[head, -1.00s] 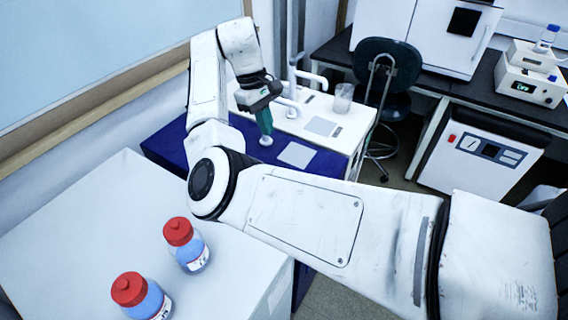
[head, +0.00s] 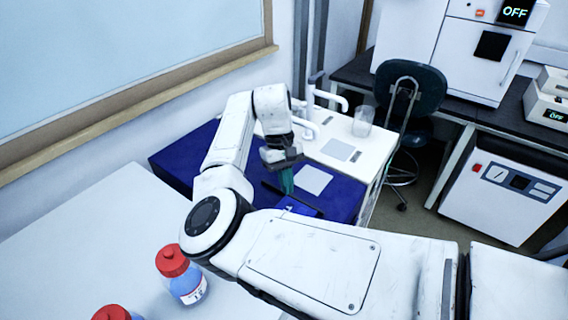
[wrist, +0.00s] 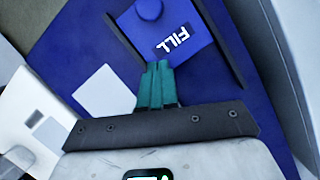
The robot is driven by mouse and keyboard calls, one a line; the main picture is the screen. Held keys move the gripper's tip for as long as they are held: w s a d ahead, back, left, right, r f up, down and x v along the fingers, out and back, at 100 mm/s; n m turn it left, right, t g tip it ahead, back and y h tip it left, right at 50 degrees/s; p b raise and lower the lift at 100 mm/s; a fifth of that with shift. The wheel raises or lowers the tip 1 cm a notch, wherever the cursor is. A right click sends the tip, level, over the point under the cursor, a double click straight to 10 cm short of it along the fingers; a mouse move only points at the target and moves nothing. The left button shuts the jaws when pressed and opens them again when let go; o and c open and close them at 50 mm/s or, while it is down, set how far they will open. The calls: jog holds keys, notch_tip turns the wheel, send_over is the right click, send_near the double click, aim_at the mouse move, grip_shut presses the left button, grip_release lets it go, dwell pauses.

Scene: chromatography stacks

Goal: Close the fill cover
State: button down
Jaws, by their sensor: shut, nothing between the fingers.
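The fill cover (wrist: 185,17) is a blue plate with white "FILL" lettering and a round blue knob, at the top of the wrist view. Dark strips run along two of its sides. In the head view a small bright blue patch of it (head: 297,206) shows within a dark edge on the dark blue surface. My gripper (wrist: 157,68) has its teal fingers shut and empty, pointing at the cover's near edge beside the lettering. In the head view my gripper (head: 286,187) is low over that surface. I cannot tell whether the fingertips touch the cover.
A pale square (head: 313,179) lies flat on the dark blue surface (head: 345,192). A white top (head: 362,172) with a clear beaker (head: 363,121) is behind it. Red-capped bottles (head: 182,275) stand on the front left white surface. A dark chair (head: 415,90) is behind.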

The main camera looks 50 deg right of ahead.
aim_at(304, 210)
jog(key=shift+s+a+f+p, duration=0.15)
jog(key=shift+s+a, duration=0.15)
jog(key=shift+s, duration=0.3)
jog(key=shift+s+a+f+p, duration=0.15)
jog(key=shift+s+a, duration=0.1)
jog(key=shift+s, duration=0.35)
jog(key=shift+s+a+p, duration=0.15)
jog(key=shift+s+a, duration=0.15)
jog(key=shift+s, duration=0.3)
jog(key=shift+s+r+p, duration=0.15)
jog(key=shift+s+p, duration=0.75)
jog(key=shift+p, duration=0.25)
jog(key=shift+s+a+f+p, duration=0.2)
jog(key=shift+s+p, duration=0.1)
jog(key=shift+s, duration=0.1)
jog(key=shift+f, duration=0.15)
jog(key=shift+s, duration=0.15)
jog(key=shift+d, duration=0.1)
